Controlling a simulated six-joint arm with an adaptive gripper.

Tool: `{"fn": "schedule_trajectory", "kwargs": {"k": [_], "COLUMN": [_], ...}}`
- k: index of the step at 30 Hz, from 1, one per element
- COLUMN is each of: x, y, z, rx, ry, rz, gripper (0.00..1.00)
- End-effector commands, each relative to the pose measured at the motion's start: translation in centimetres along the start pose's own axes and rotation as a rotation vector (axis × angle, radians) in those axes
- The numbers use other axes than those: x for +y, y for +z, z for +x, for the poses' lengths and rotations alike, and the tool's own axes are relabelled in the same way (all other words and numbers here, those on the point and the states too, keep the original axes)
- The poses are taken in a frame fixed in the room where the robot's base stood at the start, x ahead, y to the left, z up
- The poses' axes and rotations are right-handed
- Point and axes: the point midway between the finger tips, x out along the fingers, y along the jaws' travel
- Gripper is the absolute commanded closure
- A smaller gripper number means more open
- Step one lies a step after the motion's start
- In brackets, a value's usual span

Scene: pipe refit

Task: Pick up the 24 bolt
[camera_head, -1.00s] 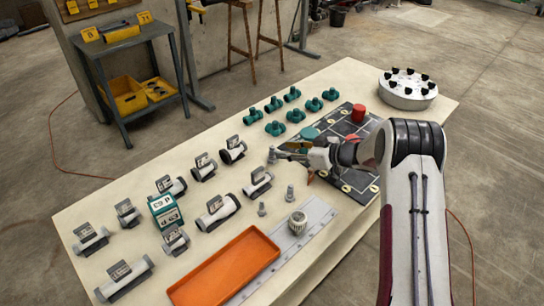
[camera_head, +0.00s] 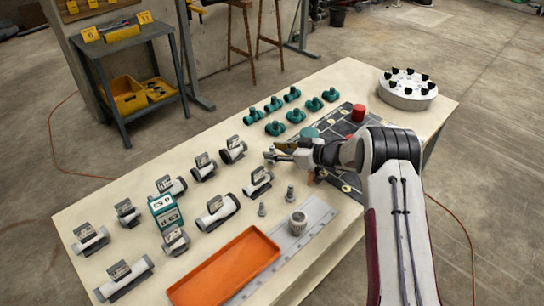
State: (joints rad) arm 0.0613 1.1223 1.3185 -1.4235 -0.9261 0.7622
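Two small grey bolts stand upright on the table, one bolt (camera_head: 262,209) at the left and another bolt (camera_head: 290,192) to its right, just behind the grey strip. I cannot read a size on either, so I cannot tell which is the 24 bolt. My gripper (camera_head: 270,156) is above the table, farther back than both bolts and apart from them, pointing left. Its fingers are small and seen from the side, so their opening is unclear. I see nothing held in it.
An orange tray (camera_head: 226,271) and a grey strip (camera_head: 314,213) with a ridged knob (camera_head: 298,222) lie at the front. Labelled grey pipe pieces (camera_head: 217,212) fill the left. Teal fittings (camera_head: 276,128), a dark mat (camera_head: 346,183) and a red cylinder (camera_head: 358,113) are farther back.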

Motion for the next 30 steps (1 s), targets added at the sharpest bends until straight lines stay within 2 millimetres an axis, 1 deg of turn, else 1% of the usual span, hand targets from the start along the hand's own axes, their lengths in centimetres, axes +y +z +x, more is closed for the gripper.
{"fn": "schedule_trajectory", "kwargs": {"k": [6,8,9,10,23,30], "x": [0.0,0.0,0.0,0.0,0.0,0.1], "y": [0.0,0.0,0.0,0.0,-0.3,-1.6], "z": [0.0,0.0,0.0,0.0,-0.1,-0.6], "rx": [0.000,0.000,0.000,0.000,0.002,0.003], "ry": [0.000,0.000,0.000,0.000,0.000,0.000], "rz": [0.000,0.000,0.000,0.000,-0.002,-0.003], "gripper": [0.65,0.81,0.91,0.99,1.00,1.00]}}
